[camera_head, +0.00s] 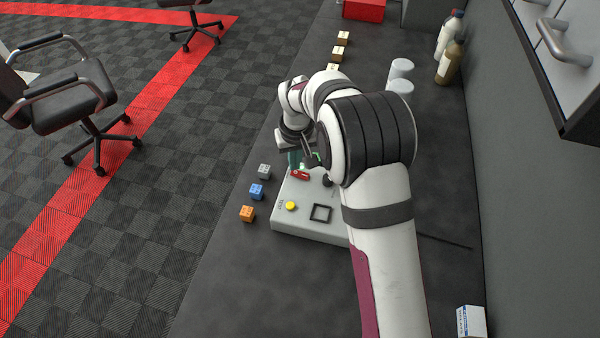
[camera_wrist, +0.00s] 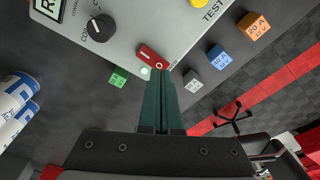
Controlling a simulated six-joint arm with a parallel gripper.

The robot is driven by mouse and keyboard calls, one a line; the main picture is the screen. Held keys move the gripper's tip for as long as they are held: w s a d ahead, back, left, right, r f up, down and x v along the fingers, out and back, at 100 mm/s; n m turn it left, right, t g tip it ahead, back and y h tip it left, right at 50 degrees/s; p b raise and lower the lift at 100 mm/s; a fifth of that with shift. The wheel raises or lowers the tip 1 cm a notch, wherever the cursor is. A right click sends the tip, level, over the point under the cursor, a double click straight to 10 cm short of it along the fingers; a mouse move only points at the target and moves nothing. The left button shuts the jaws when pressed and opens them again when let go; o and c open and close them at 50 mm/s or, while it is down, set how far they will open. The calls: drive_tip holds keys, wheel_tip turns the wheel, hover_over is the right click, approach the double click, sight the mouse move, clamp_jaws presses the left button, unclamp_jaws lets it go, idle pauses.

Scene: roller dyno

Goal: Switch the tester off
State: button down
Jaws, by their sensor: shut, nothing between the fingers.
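The tester is a light grey box (camera_head: 309,226) on the dark bench; its panel also shows in the wrist view (camera_wrist: 130,20). It carries a red rocker switch (camera_head: 300,174), seen close in the wrist view (camera_wrist: 150,56) with a round mark at its right end. A yellow button (camera_head: 291,206) and a black knob (camera_wrist: 99,28) sit on the same panel. My gripper (camera_wrist: 161,74) has its green fingers shut and empty, their tips close to the switch's marked end. I cannot tell whether they touch it. In the head view my gripper (camera_head: 295,160) is at the tester's far edge.
Grey (camera_head: 264,171), blue (camera_head: 257,191) and orange (camera_head: 247,213) blocks stand left of the tester. A green block (camera_wrist: 119,77) lies near its far edge. White cans (camera_head: 401,68) and bottles (camera_head: 450,62) stand farther back. The bench is clear in front of the tester.

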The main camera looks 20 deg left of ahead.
sight(295, 172)
drive_tip(key=shift+f, duration=0.8)
drive_tip(key=shift+r, duration=3.55)
drive_tip(key=s+d+r+m, duration=0.4)
drive_tip(key=s+d+r, duration=0.35)
drive_tip(key=d, duration=0.25)
drive_tip(key=s+d+m+g, duration=0.1)
drive_tip(key=s+d+m, duration=0.2)
drive_tip(key=s, duration=0.9)
drive_tip(key=s+d+m+y, duration=0.1)
drive_tip(key=s+d+m, duration=0.3)
drive_tip(key=s+d, duration=0.3)
drive_tip(key=s, duration=0.5)
drive_tip(key=shift+d+r+m+g, duration=0.3)
drive_tip(key=shift+g, duration=0.1)
